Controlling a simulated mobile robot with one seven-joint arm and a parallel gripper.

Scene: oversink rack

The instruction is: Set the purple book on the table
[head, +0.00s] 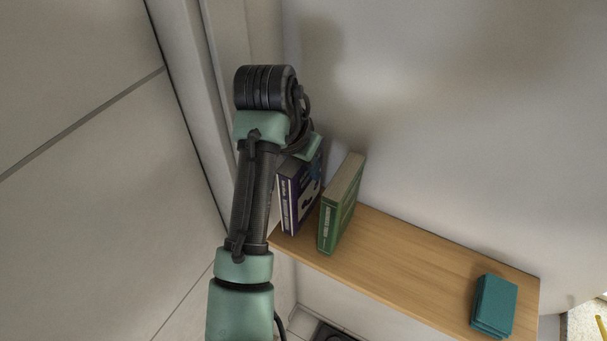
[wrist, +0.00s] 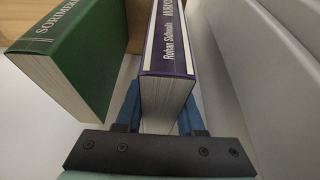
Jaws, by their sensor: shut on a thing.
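The purple book (head: 300,192) stands upright at the left end of a wooden shelf in the head view, partly behind my arm. In the wrist view the purple book (wrist: 166,62) has its spine at the top and its pale pages toward my gripper. My gripper (wrist: 163,118) is shut on the purple book, with a blue finger on each side of it. In the head view my gripper is largely hidden by my arm at the book's upper edge. Whether the book touches the shelf is hard to tell. No table is clearly visible.
A green book (head: 341,203) stands just right of the purple one, with a narrow gap; it also shows in the wrist view (wrist: 80,55). The shelf (head: 410,262) is bare up to a teal box-like object (head: 493,305) at its right end. Walls rise behind and left.

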